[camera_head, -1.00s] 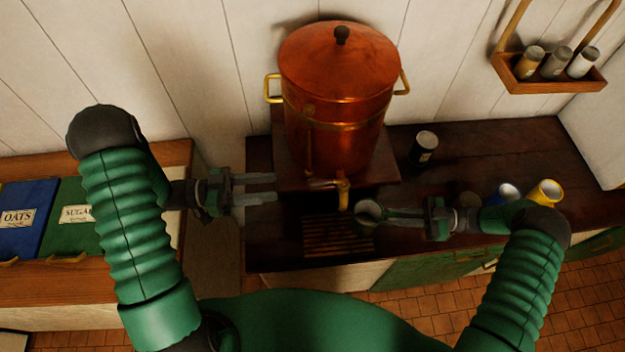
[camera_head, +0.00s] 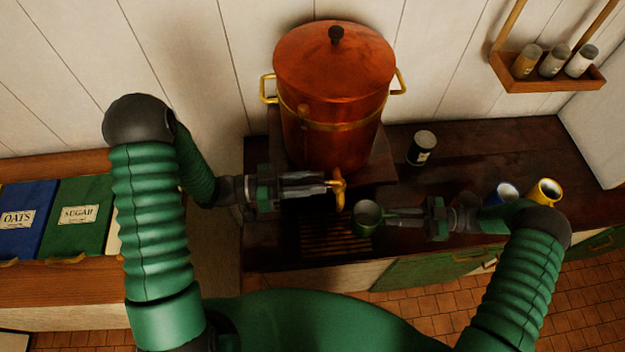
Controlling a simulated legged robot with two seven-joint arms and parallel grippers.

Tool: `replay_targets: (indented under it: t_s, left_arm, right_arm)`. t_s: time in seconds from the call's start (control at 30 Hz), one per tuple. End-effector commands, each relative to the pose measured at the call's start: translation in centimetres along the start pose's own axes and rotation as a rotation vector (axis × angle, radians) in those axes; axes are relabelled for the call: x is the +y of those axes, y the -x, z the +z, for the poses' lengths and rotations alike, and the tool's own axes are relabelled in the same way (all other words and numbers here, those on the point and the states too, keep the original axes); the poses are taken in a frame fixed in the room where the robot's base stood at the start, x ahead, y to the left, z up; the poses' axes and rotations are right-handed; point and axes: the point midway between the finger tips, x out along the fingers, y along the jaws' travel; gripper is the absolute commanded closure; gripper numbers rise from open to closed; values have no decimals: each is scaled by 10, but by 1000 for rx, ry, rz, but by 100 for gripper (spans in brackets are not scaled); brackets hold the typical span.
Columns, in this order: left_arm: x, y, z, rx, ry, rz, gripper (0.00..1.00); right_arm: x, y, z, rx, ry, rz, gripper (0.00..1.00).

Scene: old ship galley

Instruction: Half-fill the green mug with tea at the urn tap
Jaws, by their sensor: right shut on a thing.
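The copper urn (camera_head: 330,110) stands at the back with a brass tap (camera_head: 339,190) low on its front. The tap's lever now points up and back. The green mug (camera_head: 366,219) is upright by the drip grate, just right of the spout as I see it. No tea stream shows, and I cannot make out the level in the mug. My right gripper (camera_head: 392,218) is shut on the mug from the right. My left gripper (camera_head: 326,183) has its fingertips at the tap, close together; whether they are fully shut is unclear.
A slatted drip grate (camera_head: 328,238) lies below the tap. A dark canister (camera_head: 422,148) stands right of the urn. A blue mug (camera_head: 505,193) and a yellow mug (camera_head: 546,191) stand at the right, partly behind my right arm. A wall rack (camera_head: 550,84) holds several jars.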

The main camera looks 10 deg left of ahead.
Motion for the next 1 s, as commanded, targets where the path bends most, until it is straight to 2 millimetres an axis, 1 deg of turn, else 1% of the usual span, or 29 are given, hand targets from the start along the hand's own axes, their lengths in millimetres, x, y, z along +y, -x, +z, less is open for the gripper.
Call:
replay_targets:
  t_s: [0.03,0.17,1.0]
  left_arm:
    - [0,0,0,0,0,0,83]
    - [0,0,0,0,0,0,100]
    - [-2,1,0,0,-1,-3,100]
  right_arm:
    - [0,0,0,1,0,0,100]
    - [0,0,0,1,0,0,100]
    - [0,0,0,1,0,0,100]
